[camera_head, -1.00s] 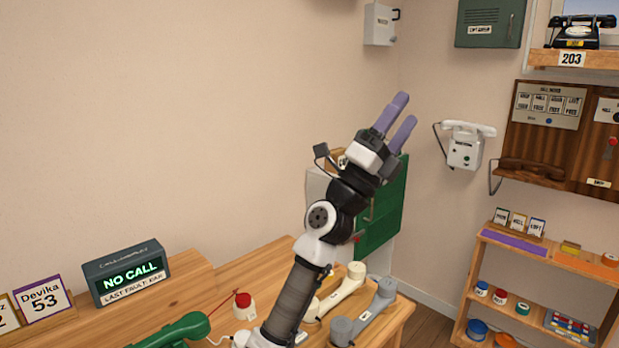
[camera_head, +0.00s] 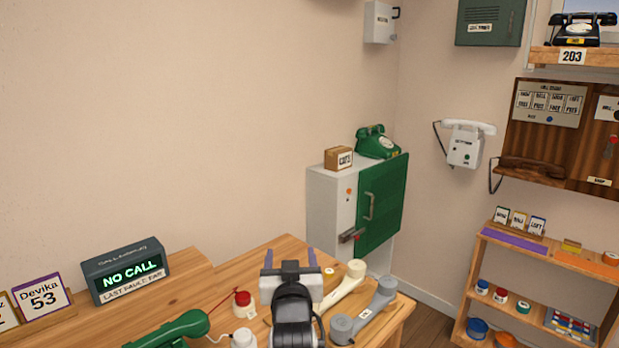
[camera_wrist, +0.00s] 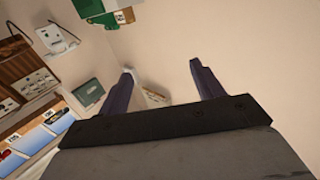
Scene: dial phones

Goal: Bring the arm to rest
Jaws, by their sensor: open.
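My gripper (camera_head: 291,258) is low over the wooden desk at the bottom middle of the head view, seen from behind its wrist. Its two purple fingers point away from the head camera. In the wrist view my gripper (camera_wrist: 160,85) has its fingers spread wide with nothing between them, and bare wall lies beyond. Part of the desk behind my arm is hidden.
The desk (camera_head: 185,295) carries a green handset (camera_head: 175,329), a call display (camera_head: 125,272), a red button (camera_head: 243,299), a cream handset (camera_head: 345,283) and a grey handset (camera_head: 370,310). A cabinet (camera_head: 330,209) with a green phone (camera_head: 376,142) stands behind. Wall space above the desk is clear.

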